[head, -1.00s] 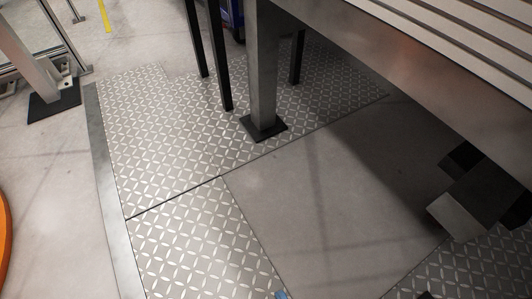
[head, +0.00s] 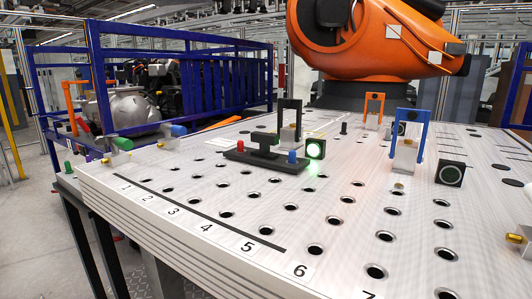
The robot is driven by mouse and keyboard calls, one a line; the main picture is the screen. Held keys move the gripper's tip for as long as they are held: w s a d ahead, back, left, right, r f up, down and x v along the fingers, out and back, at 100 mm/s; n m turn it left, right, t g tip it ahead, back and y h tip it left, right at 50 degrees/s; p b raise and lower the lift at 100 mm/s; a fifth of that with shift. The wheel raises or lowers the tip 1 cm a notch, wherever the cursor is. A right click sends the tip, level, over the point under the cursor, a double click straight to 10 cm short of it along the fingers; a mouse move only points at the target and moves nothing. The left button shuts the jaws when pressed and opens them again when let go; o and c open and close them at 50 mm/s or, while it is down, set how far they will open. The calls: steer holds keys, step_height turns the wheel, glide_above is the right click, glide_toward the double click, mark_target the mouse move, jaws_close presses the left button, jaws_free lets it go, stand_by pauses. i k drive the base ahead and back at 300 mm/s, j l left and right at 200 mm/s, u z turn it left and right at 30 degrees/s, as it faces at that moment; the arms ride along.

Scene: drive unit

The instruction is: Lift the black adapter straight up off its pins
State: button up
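A black adapter (head: 264,158) sits on the perforated metal table (head: 180,240), left of the picture's centre. It looks like a flat dark plate with a raised T-shaped middle. A red peg top (head: 240,146) shows at its left end and a blue peg top (head: 292,157) at its right end. The plate looks level and low on the table; how far it is down on its pins is too small to tell. My gripper is not in view.
A green-lit lamp block (head: 315,149) stands right beside the adapter. Black (head: 289,118), orange (head: 373,108) and blue (head: 408,135) arched frames stand beyond and to the right. A large orange robot arm (head: 365,45) rises behind. The numbered front of the table is mostly clear.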

mark_target(263, 157)
steer(key=i+j+z, duration=0.2)
steer(key=j, duration=0.4)
steer(key=i+j+z, duration=0.15)
steer(key=j, duration=0.45)
steer(key=j+z, duration=0.2)
steer(key=j, duration=0.4)
steer(key=i+j+z, duration=0.15)
steer(key=j, duration=0.5)
